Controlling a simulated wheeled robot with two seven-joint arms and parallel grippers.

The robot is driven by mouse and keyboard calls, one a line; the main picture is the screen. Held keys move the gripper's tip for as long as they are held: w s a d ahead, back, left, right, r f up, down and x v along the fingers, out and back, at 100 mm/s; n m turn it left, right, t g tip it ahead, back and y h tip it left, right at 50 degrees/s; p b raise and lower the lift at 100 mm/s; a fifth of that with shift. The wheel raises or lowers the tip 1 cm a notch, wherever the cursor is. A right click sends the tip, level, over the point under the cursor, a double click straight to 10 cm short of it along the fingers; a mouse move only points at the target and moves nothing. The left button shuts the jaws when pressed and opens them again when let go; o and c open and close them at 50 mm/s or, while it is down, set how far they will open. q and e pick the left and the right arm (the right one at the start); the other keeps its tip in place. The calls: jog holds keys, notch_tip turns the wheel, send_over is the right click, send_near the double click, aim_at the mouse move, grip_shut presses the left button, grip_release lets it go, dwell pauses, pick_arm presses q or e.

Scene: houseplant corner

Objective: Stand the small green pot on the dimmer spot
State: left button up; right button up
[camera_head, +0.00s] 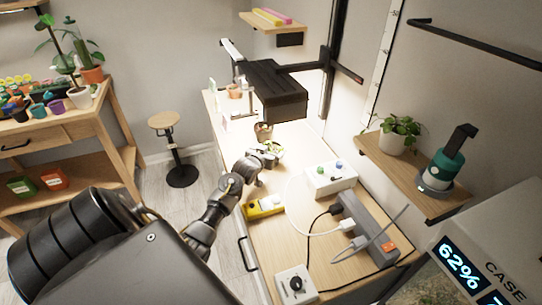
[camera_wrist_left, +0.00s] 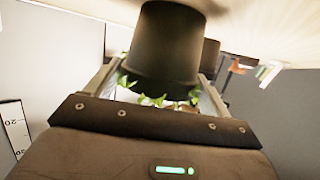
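A small dark pot with green leaves shows close up in the left wrist view (camera_wrist_left: 168,55), and its plant shows in the head view (camera_head: 274,149). It stands between the two fingers of my left gripper (camera_head: 260,158), which touch its sides near the rim in the wrist view (camera_wrist_left: 160,78). The pot's green colour is hard to make out. A second, brownish pot (camera_head: 263,133) is just beyond it on the wooden table (camera_head: 262,262). The black lamp (camera_head: 276,92) hangs above; which table spot is dimmer is unclear. My right gripper is out of view.
A yellow meter (camera_head: 264,208), a white box with knobs (camera_head: 331,180), a power strip (camera_head: 366,228) with cables and a white dial box (camera_head: 295,285) crowd the near table. A wall shelf (camera_head: 400,168) holds a white potted plant (camera_head: 396,138).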

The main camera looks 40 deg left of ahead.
pick_arm(q)
jog(key=c, duration=0.6)
jog(key=shift+r, duration=0.15)
jog(key=shift+r, duration=0.25)
notch_tip(320, 180, up, 3)
jog(key=shift+s+a+f+b, duration=0.15)
jog(key=shift+b, duration=0.35)
jog(key=s+a+r, duration=0.6)
jog(key=s+r, duration=0.3)
jog(key=s, duration=0.3)
jog(key=shift+a+r, duration=0.2)
jog(key=shift+r, duration=0.05)
